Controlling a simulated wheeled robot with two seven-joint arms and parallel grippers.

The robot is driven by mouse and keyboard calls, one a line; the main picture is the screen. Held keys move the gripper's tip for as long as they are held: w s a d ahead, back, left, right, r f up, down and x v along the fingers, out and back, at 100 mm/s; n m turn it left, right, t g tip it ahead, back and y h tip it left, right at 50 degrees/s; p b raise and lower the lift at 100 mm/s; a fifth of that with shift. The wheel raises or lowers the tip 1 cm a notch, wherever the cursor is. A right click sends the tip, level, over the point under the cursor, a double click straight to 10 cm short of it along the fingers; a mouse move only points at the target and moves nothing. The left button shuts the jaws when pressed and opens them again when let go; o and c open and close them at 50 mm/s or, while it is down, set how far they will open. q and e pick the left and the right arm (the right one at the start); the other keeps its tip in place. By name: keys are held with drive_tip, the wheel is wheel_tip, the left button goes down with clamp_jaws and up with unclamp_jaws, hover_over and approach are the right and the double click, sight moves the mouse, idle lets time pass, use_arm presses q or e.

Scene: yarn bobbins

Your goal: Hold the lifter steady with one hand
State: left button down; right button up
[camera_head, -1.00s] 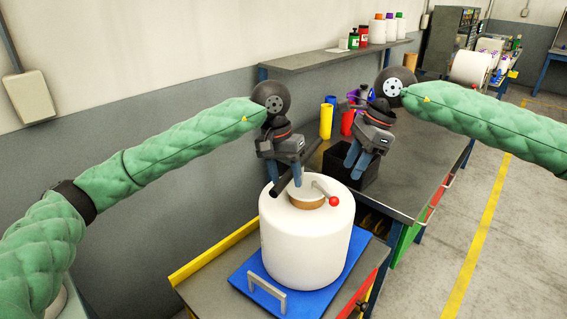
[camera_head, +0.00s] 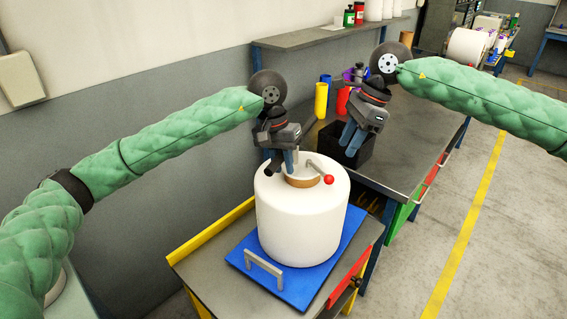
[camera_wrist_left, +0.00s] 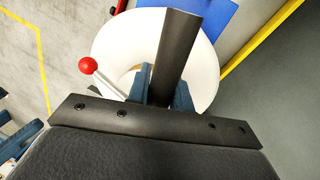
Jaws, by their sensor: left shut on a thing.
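The lifter has a dark bar (camera_wrist_left: 175,55), a silver lever with a red knob (camera_head: 328,180), and a lower part at the tan core of a white yarn bobbin (camera_head: 300,222). My left gripper (camera_head: 283,162) is just above the bobbin top, its blue fingers either side of the dark bar and shut on it. In the left wrist view the lever and red knob (camera_wrist_left: 86,65) lie left of the bar. The lifter's part inside the core is hidden. My right gripper (camera_head: 350,139) is apart from the lifter, in front of a black bin, with its blue fingers apart and empty.
The bobbin stands on a blue plate (camera_head: 245,262) with a grey handle, on a grey cart (camera_head: 205,268) with a yellow edge. Behind are a grey bench (camera_head: 405,165), a black bin (camera_head: 370,158), and yellow and red tubes (camera_head: 321,100). A wall closes the left.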

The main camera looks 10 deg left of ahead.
drive_tip(key=shift+a+f, duration=0.1)
clamp_jaws()
drive_tip(key=w+d+f+n+g+y, duration=0.1)
drive_tip(key=w+d+f+g+y, duration=0.2)
drive_tip(key=d+f+y, duration=0.3)
drive_tip(key=w+d+f+n+g+y, duration=0.1)
drive_tip(key=w+d+f+g+y, duration=0.2)
drive_tip(key=d+f+y, duration=0.3)
drive_tip(key=shift+w+d+f+g+y, duration=0.35)
drive_tip(key=shift+f+g+y, duration=0.45)
drive_tip(key=shift+f+y, duration=0.5)
drive_tip(key=shift+a, duration=0.1)
